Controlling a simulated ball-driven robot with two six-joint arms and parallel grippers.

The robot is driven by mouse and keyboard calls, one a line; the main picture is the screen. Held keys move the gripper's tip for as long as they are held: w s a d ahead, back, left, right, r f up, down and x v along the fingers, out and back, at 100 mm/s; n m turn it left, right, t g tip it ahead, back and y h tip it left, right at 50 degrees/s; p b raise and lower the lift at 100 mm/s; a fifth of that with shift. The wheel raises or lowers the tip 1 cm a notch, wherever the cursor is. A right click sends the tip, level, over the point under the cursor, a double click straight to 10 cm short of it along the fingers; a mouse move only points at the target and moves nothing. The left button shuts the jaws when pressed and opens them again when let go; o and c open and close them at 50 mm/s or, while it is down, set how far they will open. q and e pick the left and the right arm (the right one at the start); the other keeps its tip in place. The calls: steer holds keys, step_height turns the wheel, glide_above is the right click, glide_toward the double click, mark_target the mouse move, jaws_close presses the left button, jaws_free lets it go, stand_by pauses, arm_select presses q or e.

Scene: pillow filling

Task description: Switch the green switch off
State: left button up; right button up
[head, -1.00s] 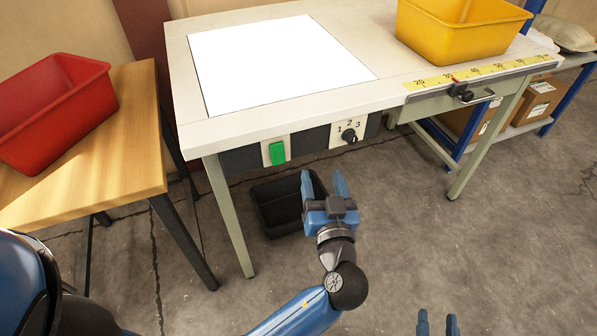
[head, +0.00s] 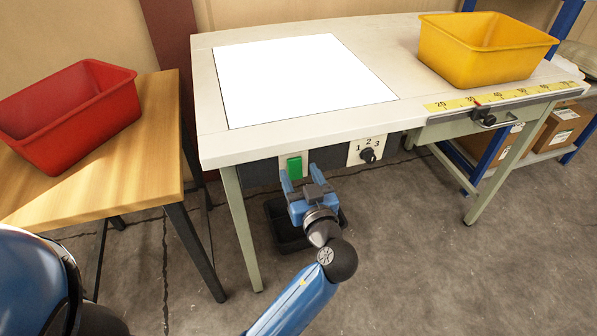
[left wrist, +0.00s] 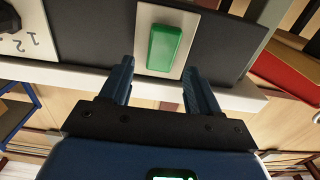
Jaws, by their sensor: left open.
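The green switch (head: 294,167) sits on a pale plate on the dark panel under the front edge of the workbench. It also shows in the left wrist view (left wrist: 164,48), upside down, as a green rocker on its plate. My left gripper (head: 299,177) is open and empty, just in front of and slightly below the switch. In the left wrist view its two fingers (left wrist: 158,82) point at the plate, one to each side of the switch. I cannot tell whether they touch the plate. My right gripper is not in view.
A black rotary knob (head: 367,155) with numbers sits right of the switch. A black bin (head: 284,229) stands on the floor below. A red bin (head: 75,120) rests on the wooden table (head: 150,150) at left. A yellow bin (head: 470,62) stands on the workbench (head: 270,143).

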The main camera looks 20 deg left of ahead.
arm_select(q)
steer(key=shift+x, duration=0.95)
steer(key=shift+c, duration=0.4)
